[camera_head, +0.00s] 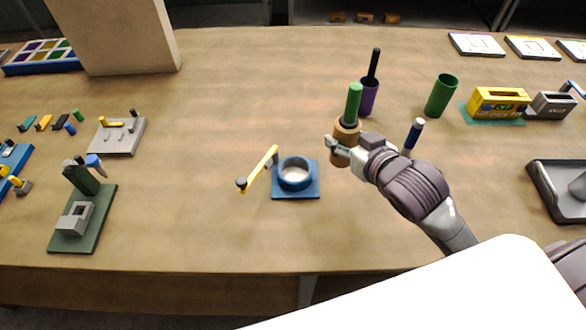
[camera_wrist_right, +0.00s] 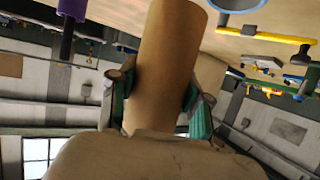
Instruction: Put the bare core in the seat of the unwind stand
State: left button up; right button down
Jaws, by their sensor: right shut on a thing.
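The bare core (camera_head: 341,156) is a plain tan-brown cylinder. My right gripper (camera_head: 345,147) is shut on it, to the right of the blue stand. In the right wrist view the core (camera_wrist_right: 165,60) fills the middle, between the two green-grey fingers. The unwind stand (camera_head: 310,190) appears to be the blue square base with a round, ring-walled seat (camera_head: 295,174). The seat looks empty, with a pale floor. The core is apart from the seat. My left gripper is not in view.
A green handle (camera_head: 353,103) with a dark collar shows just above the core; its lower end is hidden. A purple cup (camera_head: 368,99), green cup (camera_head: 441,96) and blue-and-white cylinder (camera_head: 414,134) stand near. A dark green fixture (camera_head: 82,215) is far left. The table in front is clear.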

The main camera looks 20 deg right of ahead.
jog(key=w+a+f, duration=0.1)
jog(key=a+f, duration=0.2)
jog(key=w+a+f+p, duration=0.1)
jog(key=w+a+f, duration=0.1)
jog(key=a+f, duration=0.1)
jog(key=w+a+f, duration=0.2)
jog(key=f, duration=0.2)
jog(key=shift+w+a, duration=0.2)
jog(key=shift+a, duration=0.2)
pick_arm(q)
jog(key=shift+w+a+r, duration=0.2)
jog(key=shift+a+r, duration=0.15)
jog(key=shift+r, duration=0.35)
pick_arm(e)
jog(key=shift+f, duration=0.1)
jog(key=shift+f, duration=0.15)
jog(key=c, duration=0.5)
grip_release()
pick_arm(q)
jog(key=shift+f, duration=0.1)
